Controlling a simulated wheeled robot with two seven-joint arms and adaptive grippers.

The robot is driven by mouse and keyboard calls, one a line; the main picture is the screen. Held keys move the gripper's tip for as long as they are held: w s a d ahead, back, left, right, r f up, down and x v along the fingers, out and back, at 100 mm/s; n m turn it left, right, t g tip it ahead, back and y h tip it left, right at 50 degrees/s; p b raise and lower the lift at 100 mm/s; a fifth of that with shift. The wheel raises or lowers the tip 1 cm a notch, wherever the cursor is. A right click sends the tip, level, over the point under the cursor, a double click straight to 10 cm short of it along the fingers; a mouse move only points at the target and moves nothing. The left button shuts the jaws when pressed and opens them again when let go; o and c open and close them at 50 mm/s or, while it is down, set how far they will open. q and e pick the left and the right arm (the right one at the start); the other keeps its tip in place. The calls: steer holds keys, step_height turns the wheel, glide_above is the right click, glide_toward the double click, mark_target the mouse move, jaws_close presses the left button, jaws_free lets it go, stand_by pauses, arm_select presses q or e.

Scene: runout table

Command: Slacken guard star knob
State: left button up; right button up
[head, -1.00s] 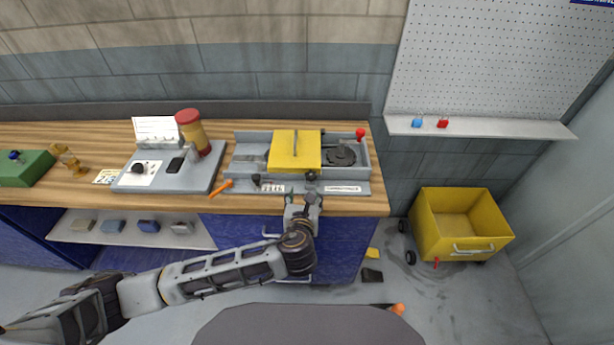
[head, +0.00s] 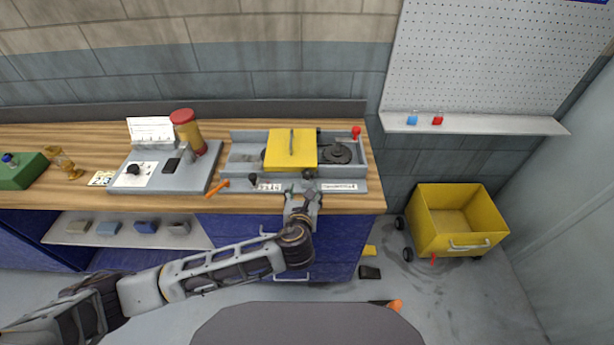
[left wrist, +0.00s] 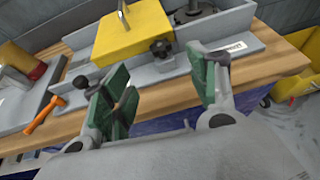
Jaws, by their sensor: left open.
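The yellow guard (head: 283,151) sits on the grey machine bed on the bench. A dark star knob (head: 309,174) is at the guard's front right corner; it also shows in the left wrist view (left wrist: 160,48). My left gripper (head: 302,190) is just in front of the knob, at the bench's front edge. In the left wrist view, its green-padded fingers (left wrist: 166,88) are spread apart with nothing between them. The knob is beyond the fingertips, within the gap between them in the picture, and apart from both. My right gripper is not in view.
A red knob (head: 356,132) stands at the bed's right end. A dark lever knob (head: 253,180) and an orange-handled tool (head: 216,188) are left of my gripper. A grey panel (head: 190,178) with a red-yellow cylinder is farther left. A yellow cart (head: 420,222) is on the floor.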

mark_target(307, 175)
arm_select(q)
steer(key=shift+p+x, duration=0.7)
steer(key=shift+x, duration=5.55)
steer(key=shift+a, duration=0.1)
steer(key=shift+c, duration=0.2)
steer(key=c, duration=1)
